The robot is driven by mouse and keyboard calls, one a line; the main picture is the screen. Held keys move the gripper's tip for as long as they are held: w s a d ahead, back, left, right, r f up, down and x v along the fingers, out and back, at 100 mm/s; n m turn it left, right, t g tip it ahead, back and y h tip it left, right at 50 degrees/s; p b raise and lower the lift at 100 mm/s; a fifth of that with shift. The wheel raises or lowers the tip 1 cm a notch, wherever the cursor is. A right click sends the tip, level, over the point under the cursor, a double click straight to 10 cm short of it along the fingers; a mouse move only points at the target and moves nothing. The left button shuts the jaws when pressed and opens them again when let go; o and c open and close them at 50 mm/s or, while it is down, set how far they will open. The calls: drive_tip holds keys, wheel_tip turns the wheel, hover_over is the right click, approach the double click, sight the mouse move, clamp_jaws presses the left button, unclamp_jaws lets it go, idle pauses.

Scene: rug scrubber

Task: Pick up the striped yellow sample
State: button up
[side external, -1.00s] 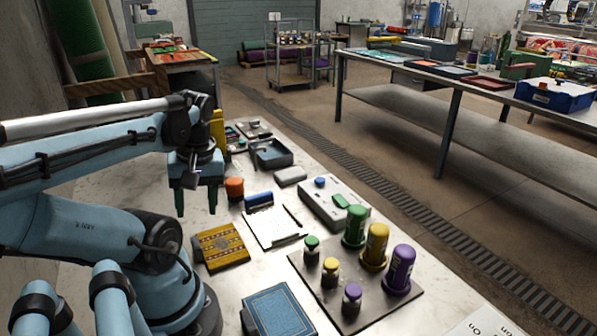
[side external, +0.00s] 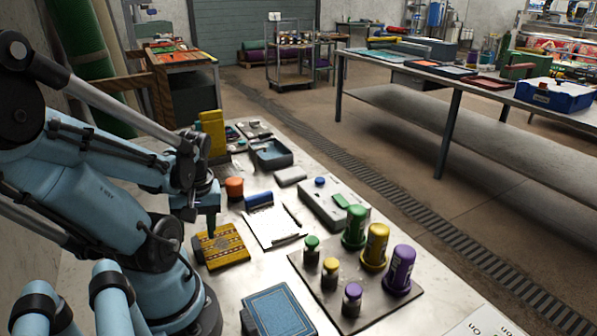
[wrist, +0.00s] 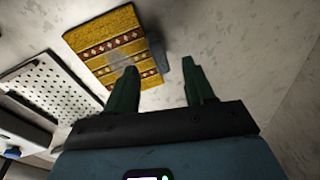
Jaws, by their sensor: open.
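The striped yellow sample (side external: 220,246) is a flat yellow square with brown patterned bands, lying on the metal table close to my arm's base. In the wrist view the sample (wrist: 107,42) lies ahead of the fingers, toward the upper left, with a dark grey piece at its right edge. My gripper (side external: 210,228) is above the sample's far edge in the side view. In the wrist view its green fingers (wrist: 162,80) are apart with nothing between them. The left fingertip overlaps the sample's lower edge in the picture. I cannot tell the exact height.
A blue patterned sample (side external: 278,311) lies at the table's near edge. A white perforated board (side external: 270,228) is right of the yellow sample. A dark tray (side external: 335,293) holds several bottles with green, yellow and purple tops. An orange-capped jar (side external: 234,187) stands behind.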

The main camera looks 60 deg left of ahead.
drive_tip(key=shift+s+a+f, duration=0.1)
drive_tip(key=shift+f, duration=0.55)
drive_tip(key=shift+s+a+f, duration=0.1)
drive_tip(key=shift+f, duration=0.55)
clamp_jaws()
